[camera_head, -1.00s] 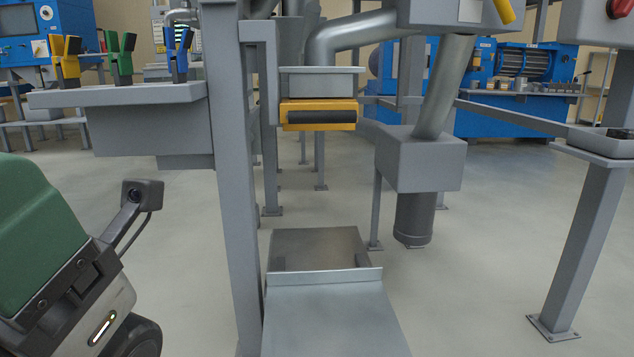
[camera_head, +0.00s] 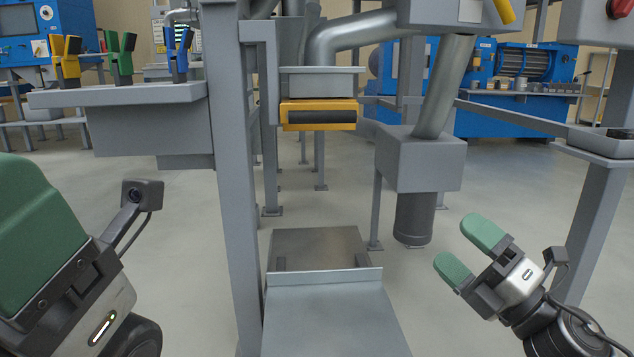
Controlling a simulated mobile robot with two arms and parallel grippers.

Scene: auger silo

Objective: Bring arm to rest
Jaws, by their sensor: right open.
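My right gripper (camera_head: 468,252) is at the lower right, with its two green fingers apart and nothing between them. It is in front of the floor, to the right of the low metal platform (camera_head: 335,315). My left gripper (camera_head: 40,235) is at the lower left. Only one large green finger and part of its body show, and the rest is cut off by the picture edge, so its opening cannot be seen.
A grey post (camera_head: 237,180) stands left of the platform. A grey shelf (camera_head: 120,95) holds yellow, green and blue clamps. A spout with a yellow clamp bar (camera_head: 318,115) hangs above the platform. A grey box (camera_head: 420,160) and a post (camera_head: 597,215) stand right.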

